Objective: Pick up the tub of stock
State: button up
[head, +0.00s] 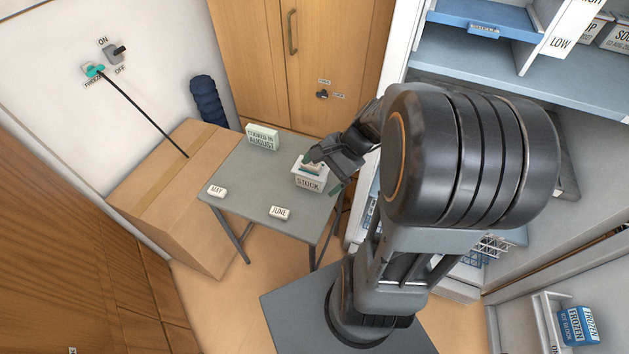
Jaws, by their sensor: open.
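The tub of stock (309,182) is a small white tub with a "STOCK" label on its front. It stands on the right part of a small grey table (243,188). My gripper (322,160) is open at the top of the tub, its fingers over or beside the tub's upper part. The fingers hide some of the tub's top, which shows a little green. I cannot tell whether the fingers touch it.
On the table are a "COOKED IN AUGUST" box (262,137) and tags "MAY" (217,191) and "JUNE" (279,213). A cardboard box (163,185) stands left of the table, a wooden cupboard (270,60) behind. Shelves (545,75) stand at the right.

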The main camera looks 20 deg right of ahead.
jog(key=shift+o, duration=0.4)
jog(key=w+d+f+m+t+y+b, duration=0.2)
jog(key=d+f+m+t, duration=0.1)
jog(key=d+f+m, duration=0.2)
jog(key=shift+w+d+f+m, duration=0.2)
jog(key=shift+d+f+m, duration=0.1)
jog(key=shift+m, duration=0.7)
jog(key=m+t+b, duration=0.2)
jog(key=m+t, duration=0.3)
jog(key=m, duration=0.2)
send_near(320, 168)
jog(key=x, duration=0.5)
jog(key=shift+d+f, duration=0.1)
jog(key=shift+x, duration=3.25)
jog(key=shift+c, duration=0.3)
jog(key=shift+r, duration=0.2)
jog(key=c, duration=1)
